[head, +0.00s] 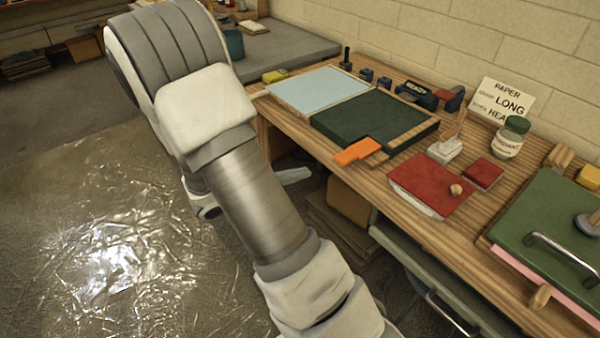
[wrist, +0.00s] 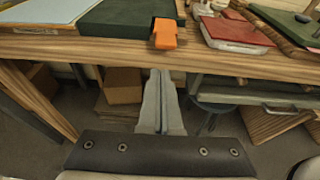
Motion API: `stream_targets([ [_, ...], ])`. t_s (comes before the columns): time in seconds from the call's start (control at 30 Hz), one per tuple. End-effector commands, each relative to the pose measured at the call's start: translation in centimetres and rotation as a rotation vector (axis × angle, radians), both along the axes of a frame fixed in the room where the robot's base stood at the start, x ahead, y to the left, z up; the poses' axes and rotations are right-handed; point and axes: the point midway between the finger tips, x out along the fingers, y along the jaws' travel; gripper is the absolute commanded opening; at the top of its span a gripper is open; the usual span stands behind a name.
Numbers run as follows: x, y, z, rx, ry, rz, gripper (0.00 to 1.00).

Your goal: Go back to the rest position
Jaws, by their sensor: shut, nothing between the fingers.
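My gripper (wrist: 162,76) is shut and empty in the wrist view, its fingers together and pointing at the front edge of the wooden workbench (wrist: 85,48). An orange piece (wrist: 165,33) lies at that edge just beyond the fingertips, apart from them. In the head view my arm crosses the left and middle of the picture, and it hides most of my gripper; a pale part of it (head: 292,175) shows beside the bench's front.
The bench holds a pale blue tray (head: 320,90), a dark green tray (head: 427,136), a red book (head: 430,183), a jar (head: 512,138) and a green board (head: 550,215). Cardboard boxes (head: 347,200) and a drawer (head: 400,250) are below. Crinkled sheeting (head: 90,220) covers open floor at left.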

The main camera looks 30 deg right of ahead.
Motion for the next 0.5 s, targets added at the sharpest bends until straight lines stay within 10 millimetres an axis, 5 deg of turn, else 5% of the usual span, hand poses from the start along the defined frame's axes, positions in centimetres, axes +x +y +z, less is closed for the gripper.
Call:
stream_targets([
  [0.37, -0.1, 0.0, 0.2, 0.003, -0.006, -0.005, 0.00],
  [0.5, -1.0, 0.1, 1.8, 0.048, -0.066, -0.064, 0.00],
])
